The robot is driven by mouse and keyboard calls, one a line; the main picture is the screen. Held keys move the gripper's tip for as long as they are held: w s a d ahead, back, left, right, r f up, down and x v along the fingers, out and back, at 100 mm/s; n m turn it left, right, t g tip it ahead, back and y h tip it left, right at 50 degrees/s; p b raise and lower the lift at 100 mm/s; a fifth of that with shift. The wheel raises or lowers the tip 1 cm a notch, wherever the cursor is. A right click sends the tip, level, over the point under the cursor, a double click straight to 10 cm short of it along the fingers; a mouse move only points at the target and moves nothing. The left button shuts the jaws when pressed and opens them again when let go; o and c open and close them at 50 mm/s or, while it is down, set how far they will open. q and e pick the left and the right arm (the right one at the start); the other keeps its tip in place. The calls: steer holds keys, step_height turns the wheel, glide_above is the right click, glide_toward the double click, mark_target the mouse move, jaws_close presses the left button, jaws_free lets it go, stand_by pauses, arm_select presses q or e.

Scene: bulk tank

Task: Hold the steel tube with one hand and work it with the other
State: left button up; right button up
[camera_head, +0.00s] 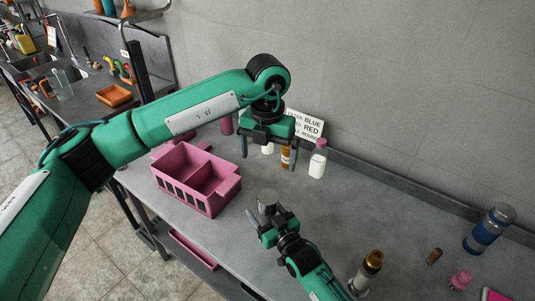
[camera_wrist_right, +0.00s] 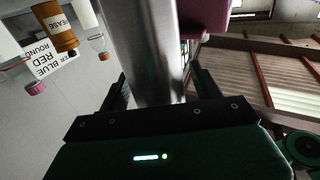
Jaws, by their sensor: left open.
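The steel tube (camera_head: 267,201) is a short grey metal cylinder near the middle of the counter in the head view. It fills the upper middle of the right wrist view (camera_wrist_right: 153,45). My right gripper (camera_head: 268,216) has its fingers on either side of the tube. In the right wrist view the tube lies between the two fingers (camera_wrist_right: 160,80); whether both press on it I cannot tell. My left gripper (camera_head: 267,160) hangs fingers down above the far part of the counter, behind the tube in the picture.
A pink compartment bin (camera_head: 213,195) stands left of the tube. Bottles, including a white one with a pink cap (camera_head: 318,165), and a sign (camera_head: 308,125) stand by the wall. The counter's middle right is clear.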

steer(key=b+v, duration=0.2)
steer(key=v, duration=1.1)
steer(key=shift+s+d+b, duration=0.25)
steer(key=shift+s+b, duration=0.1)
steer(key=shift+b, duration=0.05)
